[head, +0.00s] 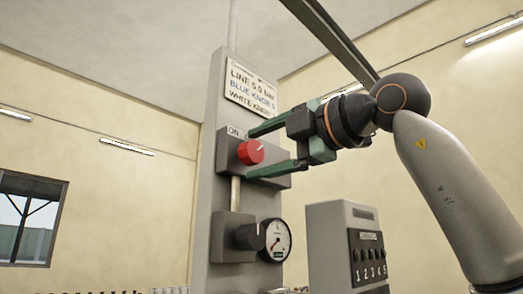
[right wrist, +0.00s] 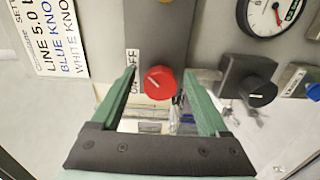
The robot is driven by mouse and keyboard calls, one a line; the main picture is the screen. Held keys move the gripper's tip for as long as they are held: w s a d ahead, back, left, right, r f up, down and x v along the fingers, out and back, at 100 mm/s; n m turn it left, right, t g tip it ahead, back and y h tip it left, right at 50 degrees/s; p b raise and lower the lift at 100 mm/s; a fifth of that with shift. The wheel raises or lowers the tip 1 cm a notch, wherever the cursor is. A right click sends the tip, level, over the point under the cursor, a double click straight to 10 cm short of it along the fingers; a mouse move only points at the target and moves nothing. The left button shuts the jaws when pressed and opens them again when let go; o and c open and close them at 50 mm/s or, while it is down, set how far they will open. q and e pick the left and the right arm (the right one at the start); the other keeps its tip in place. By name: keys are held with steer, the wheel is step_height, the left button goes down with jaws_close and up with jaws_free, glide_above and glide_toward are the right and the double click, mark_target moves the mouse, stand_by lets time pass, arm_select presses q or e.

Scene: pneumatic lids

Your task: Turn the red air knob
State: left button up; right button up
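The red air knob (head: 250,152) sits on a grey box (head: 226,155) on the grey column, beside an ON label. A white line marks its face. It also shows in the right wrist view (right wrist: 159,84). My right gripper (head: 250,155) is open, with one green finger above the knob and one below it. In the right wrist view the fingers of my right gripper (right wrist: 159,74) stand on either side of the knob, with a small gap on each side. Whether the fingertips reach past its face is hard to tell. My left gripper is not in view.
Below on the column are a black knob (head: 250,237) and a round gauge (head: 275,240). A sign (head: 251,87) hangs above. A grey cabinet (head: 328,250) with numbered black knobs stands at the lower right. Left of the column is open room.

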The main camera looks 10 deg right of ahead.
steer(key=shift+s+d+f, duration=0.1)
steer(key=shift+s, duration=0.15)
arm_select(q)
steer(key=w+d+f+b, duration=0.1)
steer(key=b, duration=0.1)
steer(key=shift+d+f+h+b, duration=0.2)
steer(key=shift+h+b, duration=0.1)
steer(key=shift+b, duration=0.1)
arm_select(e)
steer(key=v, duration=1.2)
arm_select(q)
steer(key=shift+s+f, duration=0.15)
